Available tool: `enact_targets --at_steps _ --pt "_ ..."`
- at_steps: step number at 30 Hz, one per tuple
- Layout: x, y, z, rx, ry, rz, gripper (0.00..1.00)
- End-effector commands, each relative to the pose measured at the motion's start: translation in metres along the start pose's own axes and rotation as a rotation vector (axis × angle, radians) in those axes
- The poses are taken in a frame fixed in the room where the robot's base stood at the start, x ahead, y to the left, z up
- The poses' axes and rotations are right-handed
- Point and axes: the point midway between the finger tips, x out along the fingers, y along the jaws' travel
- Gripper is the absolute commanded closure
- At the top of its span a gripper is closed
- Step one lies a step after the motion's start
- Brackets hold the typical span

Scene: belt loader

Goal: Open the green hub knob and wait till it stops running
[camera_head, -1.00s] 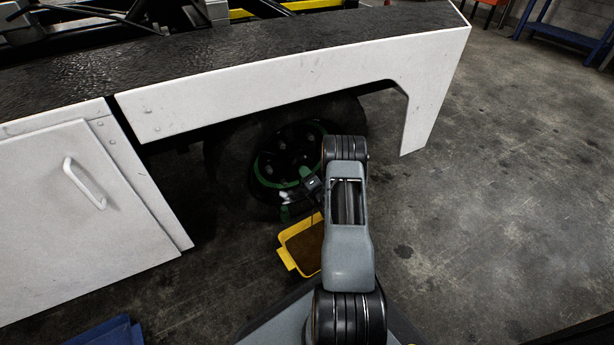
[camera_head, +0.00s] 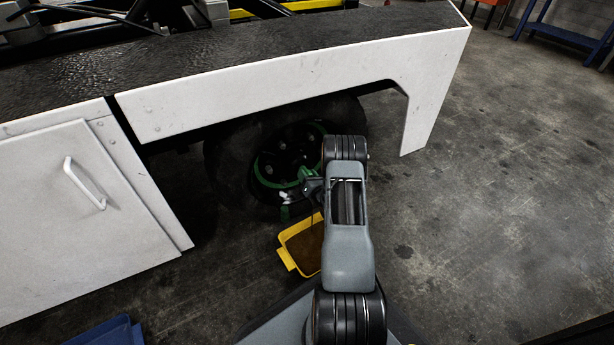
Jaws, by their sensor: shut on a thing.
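The wheel hub with its green ring (camera_head: 263,172) sits inside the dark tyre (camera_head: 232,165) under the white loader body. A green knob (camera_head: 286,212) shows at the lower part of the hub. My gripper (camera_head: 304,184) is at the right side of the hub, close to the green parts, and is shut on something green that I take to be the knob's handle. My arm hides the right side of the wheel and part of the grip. I cannot see any flow clearly.
A yellow tray (camera_head: 290,262) with brown contents lies on the floor below the hub, partly behind my arm. A white panel with a handle (camera_head: 85,183) stands at left. A blue object (camera_head: 108,333) lies at the lower left. Floor at right is clear.

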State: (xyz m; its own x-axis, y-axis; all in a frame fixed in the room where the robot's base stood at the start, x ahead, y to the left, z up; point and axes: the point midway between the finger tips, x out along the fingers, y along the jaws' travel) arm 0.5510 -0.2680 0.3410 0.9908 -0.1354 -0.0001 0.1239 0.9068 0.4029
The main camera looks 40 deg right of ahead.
Motion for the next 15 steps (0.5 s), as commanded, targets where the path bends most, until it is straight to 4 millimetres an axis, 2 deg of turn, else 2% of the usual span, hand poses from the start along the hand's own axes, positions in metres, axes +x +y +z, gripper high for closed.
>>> enact_targets --at_steps 15 --pt "-0.0007 -0.0005 -0.0006 -0.039 0.001 -0.002 0.82"
